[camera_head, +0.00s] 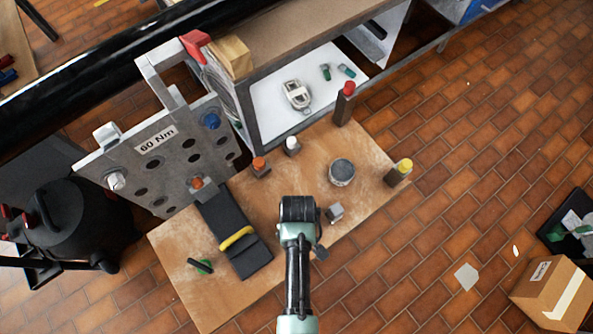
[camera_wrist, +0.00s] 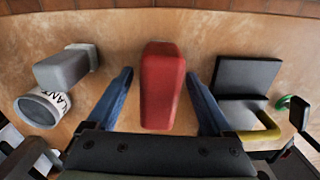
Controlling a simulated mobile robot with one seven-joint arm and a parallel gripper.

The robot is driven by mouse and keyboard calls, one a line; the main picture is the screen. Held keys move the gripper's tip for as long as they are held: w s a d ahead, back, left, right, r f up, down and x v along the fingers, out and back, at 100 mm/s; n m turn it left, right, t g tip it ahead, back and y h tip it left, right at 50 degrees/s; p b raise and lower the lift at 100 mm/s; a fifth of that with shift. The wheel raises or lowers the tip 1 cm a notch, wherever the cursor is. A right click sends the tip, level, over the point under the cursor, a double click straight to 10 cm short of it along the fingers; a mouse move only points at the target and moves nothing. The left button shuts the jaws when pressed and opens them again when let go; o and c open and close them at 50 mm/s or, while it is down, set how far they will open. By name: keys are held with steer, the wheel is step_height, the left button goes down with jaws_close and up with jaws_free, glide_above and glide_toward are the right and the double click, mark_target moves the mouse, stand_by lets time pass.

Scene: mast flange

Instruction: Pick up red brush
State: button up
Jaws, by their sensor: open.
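A red block-shaped thing (camera_wrist: 162,88), which looks like the red brush, lies on the wooden board (camera_wrist: 215,28) in the wrist view. It sits between the two fingers of my gripper (camera_wrist: 159,77). The fingers are apart, with a gap showing on each side of it. Its near end runs down toward the dark gripper body, and I cannot tell its height from the fingertips. In the head view my arm covers this spot and the red thing is hidden.
A grey block (camera_head: 335,213) and a round tin (camera_head: 342,172) stand to the right. A black pad with a yellow strap (camera_head: 238,238) lies to the left. A red-topped post (camera_head: 345,105) and a yellow-topped post (camera_head: 398,173) stand farther off. A perforated panel (camera_head: 160,160) rises at left.

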stand_by(0.3)
jaws_close()
stand_by(0.3)
step_height(320, 180, up, 10)
steer(key=shift+r+p, duration=0.25)
steer(key=shift+p, duration=0.4)
